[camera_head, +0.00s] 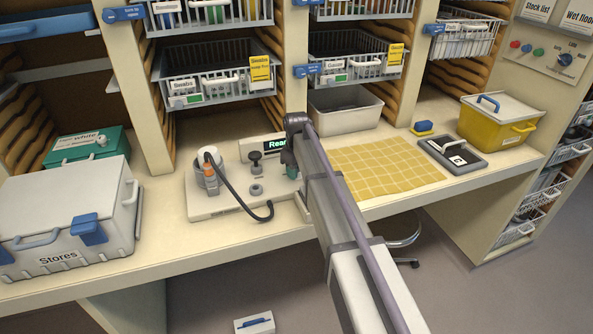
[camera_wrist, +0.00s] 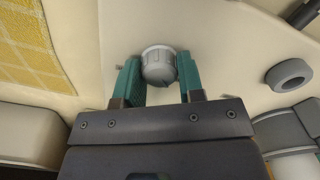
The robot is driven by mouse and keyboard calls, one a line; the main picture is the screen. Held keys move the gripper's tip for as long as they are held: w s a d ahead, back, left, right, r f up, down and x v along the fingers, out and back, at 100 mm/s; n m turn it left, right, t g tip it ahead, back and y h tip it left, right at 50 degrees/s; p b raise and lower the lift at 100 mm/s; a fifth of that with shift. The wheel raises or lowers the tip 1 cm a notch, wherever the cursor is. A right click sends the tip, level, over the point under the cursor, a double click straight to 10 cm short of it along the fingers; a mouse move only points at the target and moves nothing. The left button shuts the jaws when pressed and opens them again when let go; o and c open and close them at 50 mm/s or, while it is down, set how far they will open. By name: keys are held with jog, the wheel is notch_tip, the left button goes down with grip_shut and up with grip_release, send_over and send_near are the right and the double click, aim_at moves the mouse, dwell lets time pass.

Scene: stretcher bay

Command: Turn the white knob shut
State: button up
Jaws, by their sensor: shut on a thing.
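The white knob (camera_wrist: 159,70) shows in the wrist view as a pale grey-white round cap on a cream panel. My gripper (camera_wrist: 158,60) has its two teal fingers on either side of it, shut on it. In the head view my gripper (camera_head: 292,170) is at the right end of the cream panel (camera_head: 215,208) on the counter, and my arm hides the knob there. A small mark shows on the panel just left of the fingers in the wrist view.
A yellow mat (camera_head: 385,166) lies right of my arm. A Stores box (camera_head: 70,225) stands left.

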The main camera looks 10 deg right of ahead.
jog(key=o, duration=0.9)
jog(key=shift+r, duration=0.1)
notch_tip(320, 180, up, 11)
jog(key=p, duration=1.1)
jog(key=shift+f, duration=0.2)
jog(key=s+m, duration=0.2)
jog(key=s, duration=0.8)
jog(key=s+f+m+b, duration=0.1)
jog(key=s+m, duration=0.1)
jog(key=s, duration=0.9)
jog(key=s+m+b, duration=0.1)
jog(key=s+m, duration=0.2)
jog(key=s, duration=0.8)
jog(key=shift+d+f, duration=0.1)
jog(key=shift+f, duration=0.3)
